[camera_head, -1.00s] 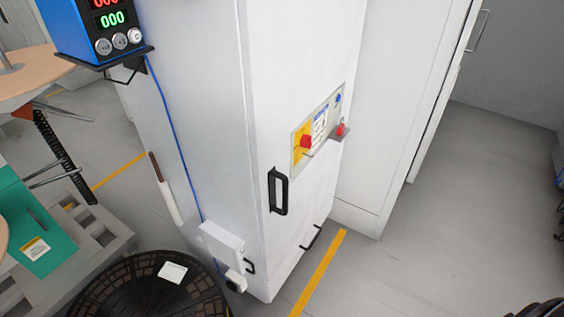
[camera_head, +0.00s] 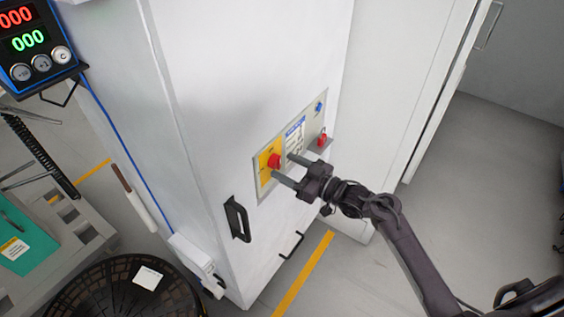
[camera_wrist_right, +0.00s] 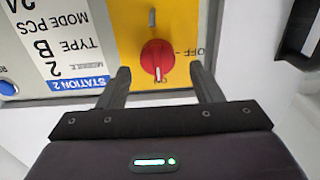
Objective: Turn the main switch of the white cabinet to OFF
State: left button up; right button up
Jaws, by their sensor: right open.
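The white cabinet (camera_head: 270,75) stands in the middle of the head view. A panel on its front carries the main switch, a red knob (camera_head: 274,160) on a yellow plate (camera_head: 265,174). In the right wrist view the red knob (camera_wrist_right: 157,57) shows large, with its white mark towards the ON label (camera_wrist_right: 160,80); the OFF label (camera_wrist_right: 188,53) is to its right. My right gripper (camera_head: 283,169) is open in front of the panel. In the wrist view its fingertips (camera_wrist_right: 160,72) are on either side of the knob's lower end, apart from it. My left gripper is not in view.
A red padlock-like item (camera_head: 322,138) sits on a small ledge right of the panel. A black door handle (camera_head: 237,219) is below the panel. A blue counter box (camera_head: 36,45) is at the upper left. Open grey floor (camera_head: 490,180) lies to the right.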

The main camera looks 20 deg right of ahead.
jog(key=shift+x, duration=1.1)
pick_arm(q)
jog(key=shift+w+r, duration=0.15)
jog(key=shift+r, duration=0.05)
pick_arm(e)
jog(key=shift+w, duration=0.1)
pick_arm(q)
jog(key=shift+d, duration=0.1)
pick_arm(e)
jog(key=c, duration=1)
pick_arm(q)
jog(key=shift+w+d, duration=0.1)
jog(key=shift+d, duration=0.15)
